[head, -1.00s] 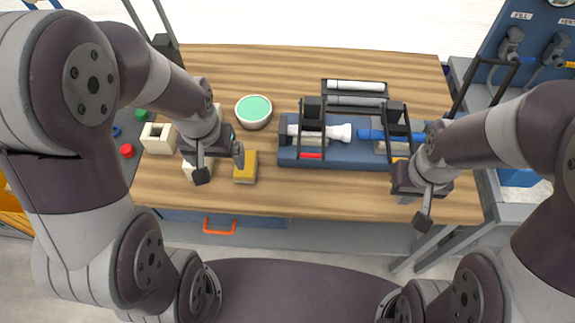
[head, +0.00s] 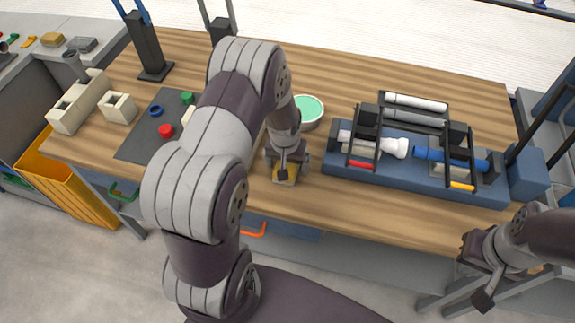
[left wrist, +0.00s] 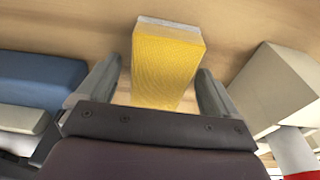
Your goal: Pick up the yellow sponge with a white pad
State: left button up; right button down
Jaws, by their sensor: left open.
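The yellow sponge (left wrist: 165,60) lies on the wooden table, with a thin whitish pad (left wrist: 168,22) along its far edge in the left wrist view. In the head view the sponge (head: 292,177) is mostly hidden under my left gripper (head: 285,165). In the left wrist view my left gripper (left wrist: 157,90) is open, one finger on each side of the sponge, with a visible gap on at least the right side. My right gripper (head: 482,275) is off the table's front right; its jaw opening is unclear.
A bowl with a green inside (head: 308,111) stands behind the sponge. A blue rack with pipes (head: 340,178) is to its right. A dark mat (head: 140,146) with small coloured parts and cream blocks (head: 118,108) are to the left. Bare table lies in front of the rack.

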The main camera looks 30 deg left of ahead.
pick_arm(q)
jog(key=shift+f, duration=0.15)
jog(key=c, duration=1)
jog(key=shift+c, duration=0.2)
notch_tip(320, 180, up, 10)
jog(key=shift+r, duration=0.1)
jog(key=shift+o, duration=0.9)
jog(key=shift+c, duration=0.5)
